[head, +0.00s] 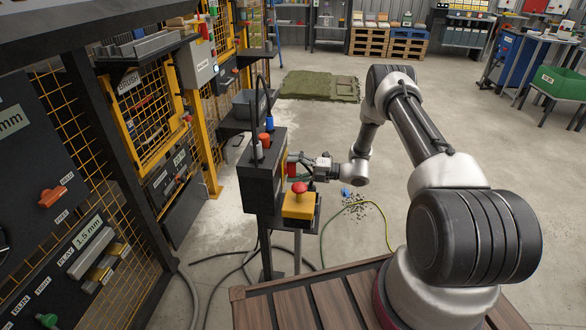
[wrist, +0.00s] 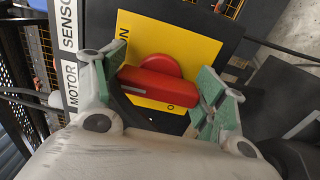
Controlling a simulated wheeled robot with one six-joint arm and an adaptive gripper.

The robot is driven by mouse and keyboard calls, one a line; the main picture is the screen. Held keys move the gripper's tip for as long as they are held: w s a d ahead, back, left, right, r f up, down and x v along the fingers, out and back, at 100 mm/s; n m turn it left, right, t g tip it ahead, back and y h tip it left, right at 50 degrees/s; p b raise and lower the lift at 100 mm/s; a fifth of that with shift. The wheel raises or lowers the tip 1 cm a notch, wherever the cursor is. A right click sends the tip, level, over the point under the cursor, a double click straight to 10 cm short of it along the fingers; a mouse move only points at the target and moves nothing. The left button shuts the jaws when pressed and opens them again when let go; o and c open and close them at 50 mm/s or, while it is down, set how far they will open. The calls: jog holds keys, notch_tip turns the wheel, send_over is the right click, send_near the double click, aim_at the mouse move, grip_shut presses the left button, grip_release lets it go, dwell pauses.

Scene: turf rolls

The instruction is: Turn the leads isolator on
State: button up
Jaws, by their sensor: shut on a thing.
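The isolator's red handle (wrist: 160,88) sits on a yellow plate (wrist: 135,32) in the wrist view. My gripper (wrist: 163,76) is shut on the handle, one green-padded finger at each end of the bar. In the head view my gripper (head: 302,166) is at the right face of a dark box (head: 264,178), where the handle is mostly hidden.
A yellow box with a red mushroom button (head: 299,194) stands just below and in front of my gripper. Motor and sensor labels (wrist: 69,58) line the panel's left. Cables (head: 350,215) lie on the floor. A yellow mesh fence (head: 145,105) stands left; open floor lies behind.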

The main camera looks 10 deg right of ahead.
dwell(0.4)
jog(key=o, duration=1)
jog(key=shift+d, duration=0.1)
jog(key=v, duration=1.2)
jog(key=shift+f, duration=0.1)
